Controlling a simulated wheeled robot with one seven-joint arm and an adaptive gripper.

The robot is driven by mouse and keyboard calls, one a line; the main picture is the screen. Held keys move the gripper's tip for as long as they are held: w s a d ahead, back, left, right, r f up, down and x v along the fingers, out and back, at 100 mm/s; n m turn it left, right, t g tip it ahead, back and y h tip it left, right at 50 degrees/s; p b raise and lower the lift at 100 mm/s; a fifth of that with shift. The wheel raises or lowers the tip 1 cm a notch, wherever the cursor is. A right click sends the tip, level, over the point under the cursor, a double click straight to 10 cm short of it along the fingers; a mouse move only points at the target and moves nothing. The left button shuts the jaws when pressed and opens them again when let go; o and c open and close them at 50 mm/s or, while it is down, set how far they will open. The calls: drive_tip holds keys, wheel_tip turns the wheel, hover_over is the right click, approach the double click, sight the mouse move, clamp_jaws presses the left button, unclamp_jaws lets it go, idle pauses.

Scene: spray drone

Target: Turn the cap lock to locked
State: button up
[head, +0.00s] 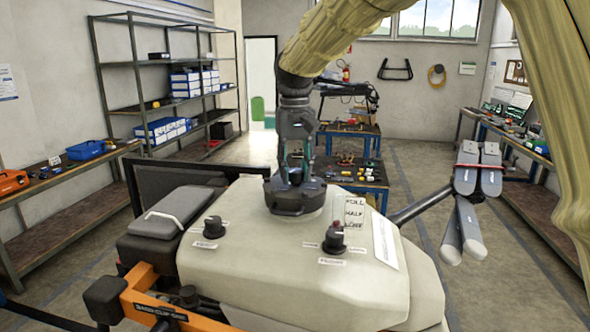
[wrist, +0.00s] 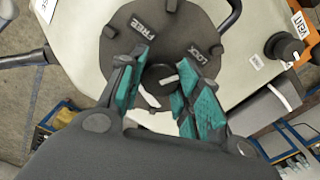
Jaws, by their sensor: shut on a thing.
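The round dark cap (wrist: 112,50) sits on top of the cream tank; in the head view the cap (head: 296,204) is at the tank's top middle. It bears the words FREE and LOCK in white. The cap lock knob (wrist: 158,76) is in the cap's middle. A white mark on it points to the right, roughly toward the LOCK side; the exact angle is hard to tell. My gripper (wrist: 163,84), with teal finger pads, is shut on the knob from both sides. In the head view my gripper (head: 294,165) comes down from above and hides the knob.
Two black dials (head: 213,227) (head: 334,238) stand on the tank before the cap. A grey folded rotor arm (head: 470,205) is on the right. An orange frame part (head: 150,300) is at front left. Shelves (head: 168,80) and benches line the walls.

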sight(295, 170)
drive_tip(key=shift+m, duration=0.5)
drive_tip(key=o, duration=1)
drive_tip(key=shift+s, duration=0.1)
drive_tip(key=shift+o, duration=0.2)
drive_tip(key=shift+r, duration=0.15)
wheel_tip(295, 170, up, 12)
